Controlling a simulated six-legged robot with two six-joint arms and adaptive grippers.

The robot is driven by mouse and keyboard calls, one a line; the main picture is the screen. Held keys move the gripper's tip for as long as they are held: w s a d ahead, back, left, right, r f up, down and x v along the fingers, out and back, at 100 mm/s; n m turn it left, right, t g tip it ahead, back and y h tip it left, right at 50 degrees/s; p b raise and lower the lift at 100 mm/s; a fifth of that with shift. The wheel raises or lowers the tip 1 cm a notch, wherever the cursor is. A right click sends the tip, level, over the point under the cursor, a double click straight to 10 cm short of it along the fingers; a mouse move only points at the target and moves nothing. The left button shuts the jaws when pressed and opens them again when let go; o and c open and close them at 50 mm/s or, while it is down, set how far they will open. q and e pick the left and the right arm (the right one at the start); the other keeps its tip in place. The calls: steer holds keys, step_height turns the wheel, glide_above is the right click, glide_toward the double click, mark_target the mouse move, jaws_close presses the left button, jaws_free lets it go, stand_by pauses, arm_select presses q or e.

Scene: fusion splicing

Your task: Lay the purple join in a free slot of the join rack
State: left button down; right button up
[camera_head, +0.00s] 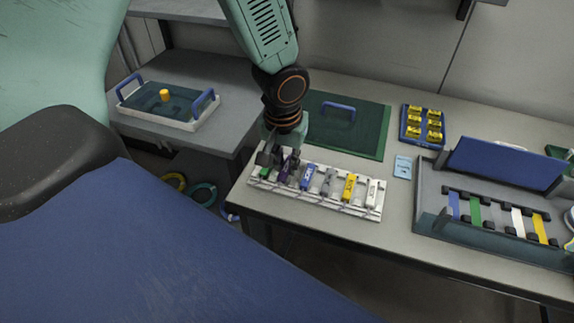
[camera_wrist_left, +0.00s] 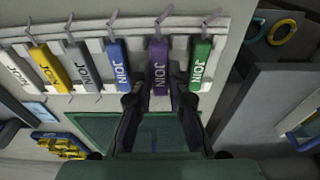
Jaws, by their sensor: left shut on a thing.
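The purple join (camera_head: 285,174) is in line with the others at the join rack (camera_head: 316,201), between the green and the blue join. It also shows in the left wrist view (camera_wrist_left: 158,65), between the finger ends. My left gripper (camera_head: 279,160) is above the left end of the rack, shut on the purple join. It also shows in the left wrist view (camera_wrist_left: 160,95). The fingers hide part of the join in the head view, so I cannot tell whether it rests fully in the slot. My right gripper is not in view.
The rack also holds a green (camera_wrist_left: 201,62), a blue (camera_head: 308,177), a grey (camera_head: 328,182), a yellow (camera_head: 349,188) and a white join (camera_head: 371,193). A green mat (camera_head: 362,135) lies behind. A grey tray (camera_head: 428,195) with coloured strips stands right.

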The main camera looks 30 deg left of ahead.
mark_target(285, 170)
arm_select(q)
steer(key=shift+f, duration=0.45)
steer(key=shift+w+f, duration=0.1)
steer(key=shift+w, duration=0.25)
steer(key=c, duration=1.5)
jaws_free()
steer(key=shift+w+d, duration=0.1)
steer(key=shift+c, duration=0.2)
steer(key=shift+o, duration=1.2)
steer(key=shift+s, duration=0.35)
steer(key=shift+w, duration=0.25)
steer(key=shift+w+r, duration=0.1)
steer(key=shift+r, duration=0.15)
step_height(285, 170, up, 12)
steer(key=s+p, duration=0.1)
steer(key=p, duration=0.2)
steer(key=shift+s+f, duration=0.2)
steer(key=shift+s, duration=0.2)
